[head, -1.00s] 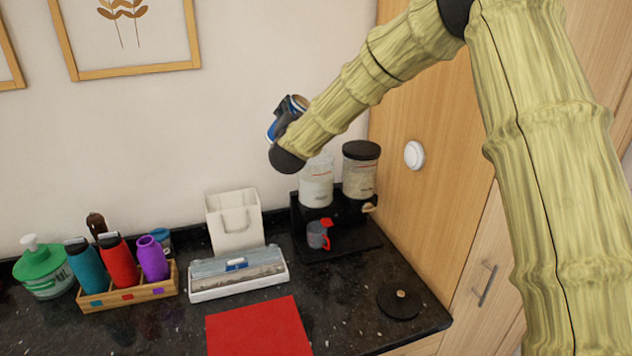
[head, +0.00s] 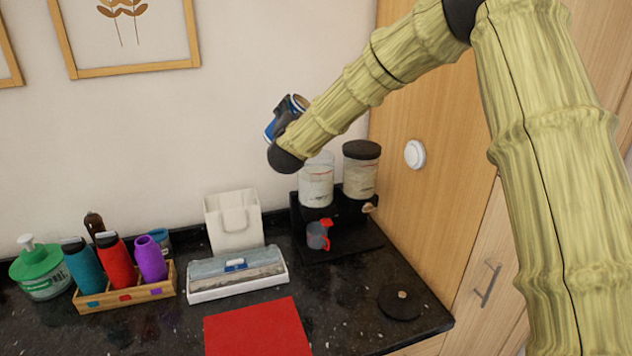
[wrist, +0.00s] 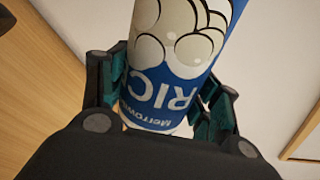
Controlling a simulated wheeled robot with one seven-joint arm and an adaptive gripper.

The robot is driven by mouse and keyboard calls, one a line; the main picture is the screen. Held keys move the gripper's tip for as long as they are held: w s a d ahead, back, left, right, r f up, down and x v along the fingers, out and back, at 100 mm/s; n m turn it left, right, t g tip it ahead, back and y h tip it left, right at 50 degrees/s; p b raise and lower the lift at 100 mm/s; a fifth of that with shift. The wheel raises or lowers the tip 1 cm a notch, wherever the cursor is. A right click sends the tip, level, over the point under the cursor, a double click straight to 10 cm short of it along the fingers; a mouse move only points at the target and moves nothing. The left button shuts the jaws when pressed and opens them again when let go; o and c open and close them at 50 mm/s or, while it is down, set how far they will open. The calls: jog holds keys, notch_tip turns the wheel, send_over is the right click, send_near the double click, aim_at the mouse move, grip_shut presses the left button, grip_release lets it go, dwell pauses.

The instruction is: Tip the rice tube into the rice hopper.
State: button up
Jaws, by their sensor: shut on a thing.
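My gripper (wrist: 166,100) is shut on the rice tube (wrist: 178,55), a blue and white cylinder with printed lettering. In the head view the rice tube (head: 297,103) shows just past the end of my arm, high above the counter and slightly tilted. Its near side is partly hidden by my wrist. Two clear hoppers stand on a black dispenser (head: 340,222) below and to the right. The left hopper (head: 316,186) has no visible lid and holds pale contents. The right hopper (head: 360,178) has a black lid. I cannot tell which one is the rice hopper.
A round black lid (head: 401,303) lies on the counter at the right. A grey cup (head: 317,236) with a red handle sits at the dispenser. A white box (head: 237,273), a red mat (head: 257,328) and a wooden bottle caddy (head: 125,294) are left. A wooden cabinet side rises at right.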

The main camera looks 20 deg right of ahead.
jog(key=shift+f+m+h+b, duration=0.45)
jog(key=shift+m+b, duration=0.95)
jog(key=shift+b, duration=1.35)
dwell(0.8)
jog(key=shift+d+f+m+h+b, duration=0.15)
jog(key=shift+f+m+b, duration=0.4)
jog(key=shift+b, duration=0.7)
jog(key=shift+a+f+m+h+b, duration=0.15)
jog(key=shift+f+m+b, duration=0.15)
jog(key=shift+m+b, duration=0.7)
jog(key=shift+d+f+m+h+b, duration=0.15)
jog(key=shift+f+m+b, duration=0.25)
jog(key=shift+b, duration=1.1)
dwell(0.7)
